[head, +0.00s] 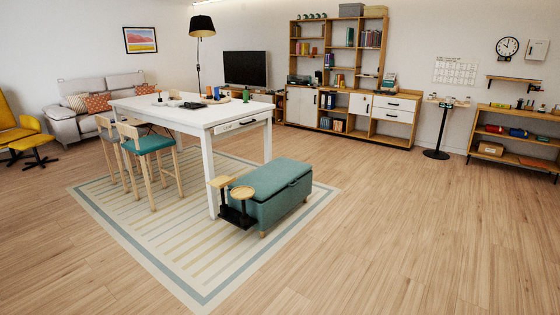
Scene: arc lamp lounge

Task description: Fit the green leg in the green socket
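Neither of my grippers is in view. On the white high table (145,107), a small upright green thing (246,95) stands near the right end. It is too small to tell whether it is the green leg or a bottle. I cannot make out a green socket anywhere. Small blue (209,91) and orange (217,93) upright things stand left of the green one, and dark flat items (192,105) lie near the table's middle.
A teal bench (270,190) with small side trays (242,192) stands at the table's right end. Stools (150,145) line its front. A round pedestal table (447,103) with small items and a low shelf (515,135) stand right. The wooden floor at front right is clear.

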